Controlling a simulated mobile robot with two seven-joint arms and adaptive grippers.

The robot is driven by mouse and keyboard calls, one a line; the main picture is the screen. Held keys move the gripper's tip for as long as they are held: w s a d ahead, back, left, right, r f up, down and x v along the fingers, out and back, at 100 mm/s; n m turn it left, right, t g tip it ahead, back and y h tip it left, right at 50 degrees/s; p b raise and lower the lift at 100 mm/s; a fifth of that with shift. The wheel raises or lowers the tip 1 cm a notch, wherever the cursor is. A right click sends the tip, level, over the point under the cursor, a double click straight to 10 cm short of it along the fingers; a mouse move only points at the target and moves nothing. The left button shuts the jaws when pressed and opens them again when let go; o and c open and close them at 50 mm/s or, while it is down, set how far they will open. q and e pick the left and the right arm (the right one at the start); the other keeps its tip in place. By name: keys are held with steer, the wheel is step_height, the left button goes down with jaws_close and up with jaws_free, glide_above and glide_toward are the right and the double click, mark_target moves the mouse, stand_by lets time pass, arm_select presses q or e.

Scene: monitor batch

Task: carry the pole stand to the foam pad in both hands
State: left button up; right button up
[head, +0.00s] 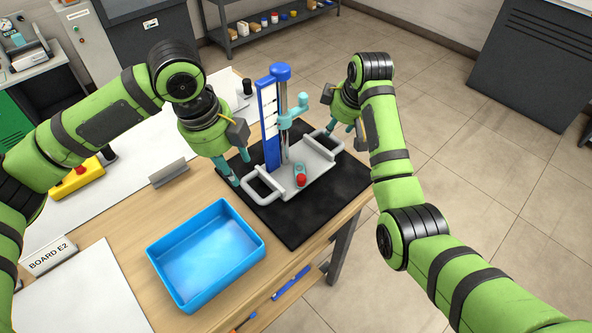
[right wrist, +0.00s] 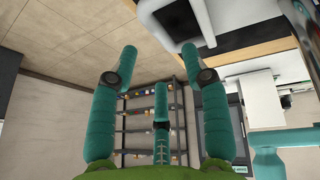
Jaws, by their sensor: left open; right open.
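The pole stand (head: 311,162) has a grey base with a loop handle at each end, a blue upright panel, a pole with a teal arm and a red knob. It stands upright on the black foam pad (head: 290,223) on the wooden table. My left gripper (head: 240,171) is open beside the left handle (head: 262,193); I cannot tell whether it touches. My right gripper (head: 341,127) is open by the right handle, its fingers partly hidden. In the right wrist view, the open fingers (right wrist: 158,58) are empty and a grey handle loop (right wrist: 207,34) shows just beyond them.
A blue tray (head: 206,252) lies on the table in front of the pad. A metal card holder (head: 168,172), a yellow box with a red button (head: 78,180) and a BOARD E2 sign (head: 49,256) stand to the left. The pad lies near the table's right edge.

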steer(key=v, duration=0.6)
steer(key=shift+r, duration=0.1)
step_height(320, 180, up, 8)
steer(key=p, duration=0.8)
steer(key=shift+r+p, duration=0.25)
steer(key=shift+p, duration=0.1)
stand_by(0.4)
steer(key=p+v, duration=0.6)
steer(key=p, duration=0.3)
steer(key=shift+s+r, duration=0.2)
steer(key=shift+r, duration=0.2)
stand_by(0.3)
steer(key=shift+d, duration=0.1)
stand_by(0.5)
